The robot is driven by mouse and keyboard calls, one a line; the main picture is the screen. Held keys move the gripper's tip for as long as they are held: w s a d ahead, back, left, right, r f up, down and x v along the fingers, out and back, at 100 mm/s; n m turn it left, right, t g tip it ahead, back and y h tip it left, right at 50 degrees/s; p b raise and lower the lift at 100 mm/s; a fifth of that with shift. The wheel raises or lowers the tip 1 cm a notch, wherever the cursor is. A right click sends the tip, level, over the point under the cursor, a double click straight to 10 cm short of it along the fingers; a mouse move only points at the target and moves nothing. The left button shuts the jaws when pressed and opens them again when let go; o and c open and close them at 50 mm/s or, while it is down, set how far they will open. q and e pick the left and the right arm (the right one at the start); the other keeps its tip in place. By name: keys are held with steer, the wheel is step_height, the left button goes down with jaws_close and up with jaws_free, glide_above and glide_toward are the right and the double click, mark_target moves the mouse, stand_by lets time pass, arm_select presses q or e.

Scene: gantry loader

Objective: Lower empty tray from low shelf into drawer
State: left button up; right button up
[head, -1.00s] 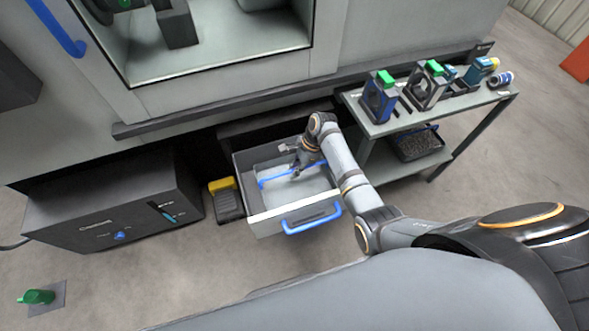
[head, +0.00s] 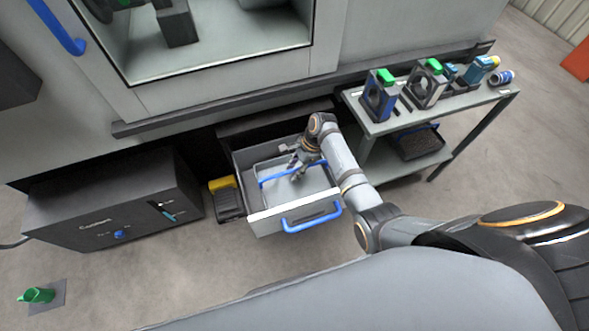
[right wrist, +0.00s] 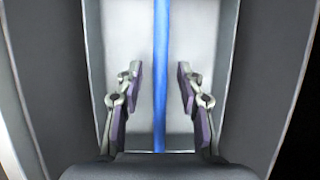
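The pale, empty tray (head: 312,186) sits inside the open grey drawer (head: 241,165). Its blue bar handle (head: 272,179) spans it from side to side. My right gripper (head: 296,166) is over the tray at the bar. In the right wrist view, the gripper (right wrist: 160,90) is open, with the blue bar (right wrist: 161,60) running between its two pads and a gap on each side. The tray floor (right wrist: 205,45) shows bare there. My left gripper is not in view.
The drawer's blue handle (head: 311,217) faces me. A side bench (head: 466,101) carries several upright devices; its low shelf (head: 408,168) holds a dark tray (head: 417,142). A black box (head: 115,205) and a yellow-black pedal (head: 226,198) stand left of the drawer.

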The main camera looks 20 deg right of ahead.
steer(key=v, duration=1.2)
step_height(320, 180, up, 7)
steer(key=p, duration=1)
steer(key=shift+p, duration=0.3)
steer(key=shift+s+f, duration=0.1)
